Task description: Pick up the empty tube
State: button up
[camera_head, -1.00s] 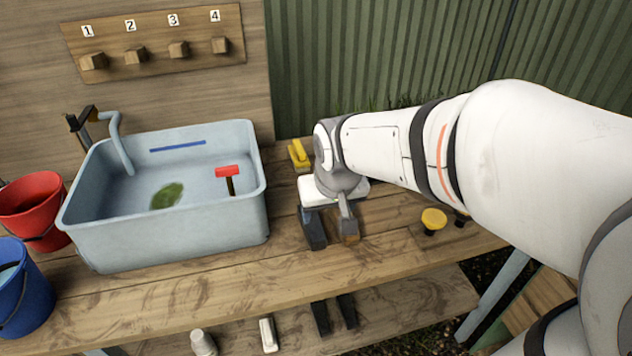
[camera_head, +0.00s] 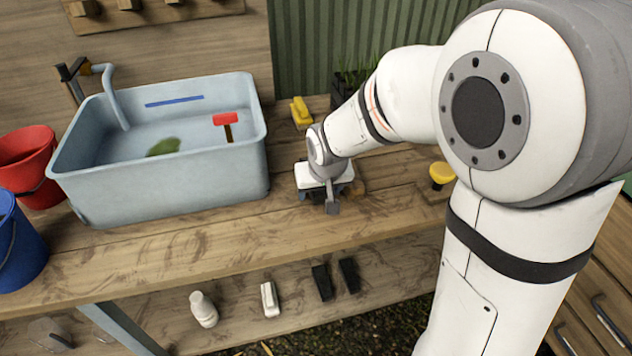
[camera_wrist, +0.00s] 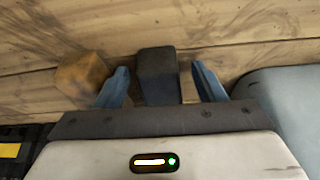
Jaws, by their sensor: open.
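In the wrist view, a dark grey upright block-like piece (camera_wrist: 158,75) stands on the wooden bench between my two blue-grey fingers. I cannot tell whether it is a hollow tube or empty. My gripper (camera_wrist: 161,85) is open around it, with a gap visible on each side. A brown wooden block (camera_wrist: 82,73) stands just outside the left finger. In the head view, my gripper (camera_head: 325,195) is low over the bench, right of the basin, and hides most of the dark piece. The brown block (camera_head: 355,187) shows beside it.
The grey-blue basin (camera_head: 165,195) is left of my gripper, holding a red-headed tool (camera_head: 226,119). A yellow object (camera_head: 301,112) lies behind. A yellow knob-like thing (camera_head: 442,174) stands at right. The shelf below holds a white bottle (camera_head: 203,308) and two dark blocks (camera_head: 335,280).

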jog(key=c, duration=1.1)
